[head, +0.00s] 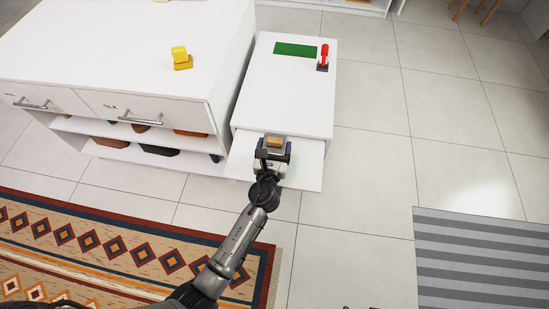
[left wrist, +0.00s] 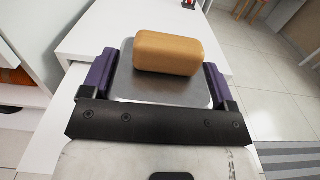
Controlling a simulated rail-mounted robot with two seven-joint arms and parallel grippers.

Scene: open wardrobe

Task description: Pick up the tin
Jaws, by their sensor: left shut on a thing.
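The tin is a shallow grey metal piece (left wrist: 160,88) with rounded corners, seen in the left wrist view. A tan block (left wrist: 168,53) with rounded edges lies on top of it and also shows in the head view (head: 275,142). My left gripper (head: 274,148) has its two purple fingers on opposite sides of the tin and is shut on it. It is over the pulled-out white board of the small cabinet. I cannot tell whether the tin rests on the board or hangs just above it. My right gripper is not in view.
The white cabinet (head: 290,95) bears a green mat (head: 296,49) and a red-handled object (head: 324,56). A larger white unit (head: 120,50) stands left, with a yellow object (head: 180,57) on top. A patterned rug (head: 110,245) and striped mat (head: 480,260) lie on open tiled floor.

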